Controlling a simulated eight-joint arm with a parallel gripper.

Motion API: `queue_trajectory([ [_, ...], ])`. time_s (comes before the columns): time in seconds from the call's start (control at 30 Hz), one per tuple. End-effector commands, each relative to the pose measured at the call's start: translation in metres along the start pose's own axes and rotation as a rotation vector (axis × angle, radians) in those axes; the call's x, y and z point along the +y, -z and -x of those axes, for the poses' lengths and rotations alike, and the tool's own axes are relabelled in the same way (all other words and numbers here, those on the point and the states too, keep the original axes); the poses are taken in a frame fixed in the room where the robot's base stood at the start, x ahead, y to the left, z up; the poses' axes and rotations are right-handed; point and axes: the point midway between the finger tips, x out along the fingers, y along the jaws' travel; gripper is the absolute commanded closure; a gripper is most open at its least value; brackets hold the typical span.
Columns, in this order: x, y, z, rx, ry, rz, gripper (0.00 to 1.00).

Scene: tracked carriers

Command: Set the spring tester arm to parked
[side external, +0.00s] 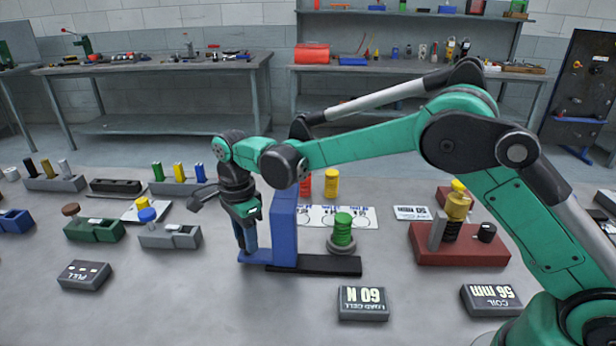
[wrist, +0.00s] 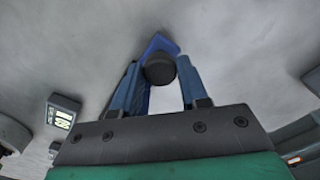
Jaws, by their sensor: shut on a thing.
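The spring tester appears to be the blue upright (side external: 284,225) on a black base strip (side external: 330,265) in the side external view. My gripper (side external: 246,250) points down just left of the upright, low over the bench. In the wrist view, my gripper (wrist: 160,80) has its two blue fingers on either side of a round black knob (wrist: 159,70) and is shut on it. A blue bar (wrist: 160,44) extends behind the knob, probably the tester arm. In the side external view, the knob is hidden by the fingers, and the tester arm's angle cannot be told.
A display (side external: 362,302) reading 60 N stands in front, and another (side external: 490,298) reads 56 mm. A red fixture (side external: 460,250) is further right.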

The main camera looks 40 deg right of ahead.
Motion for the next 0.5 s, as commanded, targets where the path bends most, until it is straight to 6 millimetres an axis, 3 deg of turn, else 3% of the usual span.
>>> queue_trajectory([
  [0.07, -0.0032, -0.0046, 0.0001, -0.013, 0.019, 0.004, 1.00],
  [0.1, -0.0031, -0.0047, 0.0000, -0.013, 0.019, 0.005, 0.56],
  [0.2, -0.0030, -0.0043, 0.0000, -0.012, 0.019, 0.004, 0.30],
  [0.5, -0.0025, -0.0029, 0.0012, -0.009, 0.016, 0.003, 0.30],
])
